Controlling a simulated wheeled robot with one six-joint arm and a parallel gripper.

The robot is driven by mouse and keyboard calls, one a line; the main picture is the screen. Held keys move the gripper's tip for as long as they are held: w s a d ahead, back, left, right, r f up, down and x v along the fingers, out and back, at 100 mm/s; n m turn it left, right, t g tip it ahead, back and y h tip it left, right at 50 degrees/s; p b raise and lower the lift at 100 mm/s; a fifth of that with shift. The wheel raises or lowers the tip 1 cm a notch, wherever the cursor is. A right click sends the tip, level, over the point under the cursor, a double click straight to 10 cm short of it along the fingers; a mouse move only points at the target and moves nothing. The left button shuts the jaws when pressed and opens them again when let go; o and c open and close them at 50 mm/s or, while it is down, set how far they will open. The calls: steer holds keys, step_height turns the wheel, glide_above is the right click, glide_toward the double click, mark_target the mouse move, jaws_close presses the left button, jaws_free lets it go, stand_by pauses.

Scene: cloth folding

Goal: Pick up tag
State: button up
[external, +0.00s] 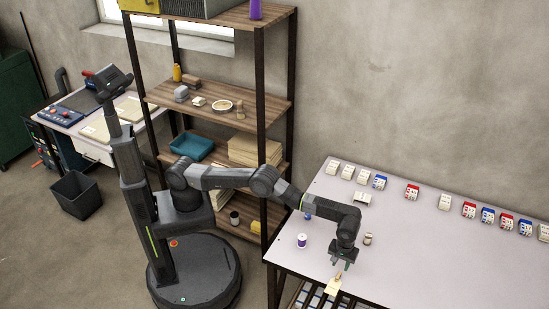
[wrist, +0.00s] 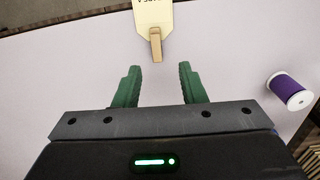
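The tag (wrist: 153,17) is pale cream with dark print and a tan clip or tab (wrist: 155,44) at its near end. It lies at the front edge of the table in the external view (external: 333,286). My gripper (wrist: 157,72) is open and empty, its two green fingers apart. In the wrist view the tan tab is just ahead of the fingertips, roughly centred between them, and does not appear to be held. In the external view my gripper (external: 341,268) is above the table near its front edge, close to the tag.
A small jar (external: 368,239) is close to my wrist. Several small boxes (external: 412,192) line the table's back. The table's middle right (external: 440,260) is clear.

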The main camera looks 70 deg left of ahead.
mark_target(340, 273)
steer(key=shift+w+f+p, duration=0.15)
steer(key=shift+f+p, duration=0.05)
steer(key=shift+f, duration=1.25)
steer(key=shift+w+f+p, duration=0.1)
steer(key=shift+f+p, duration=0.05)
steer(key=shift+f, duration=1.3)
jaws_close()
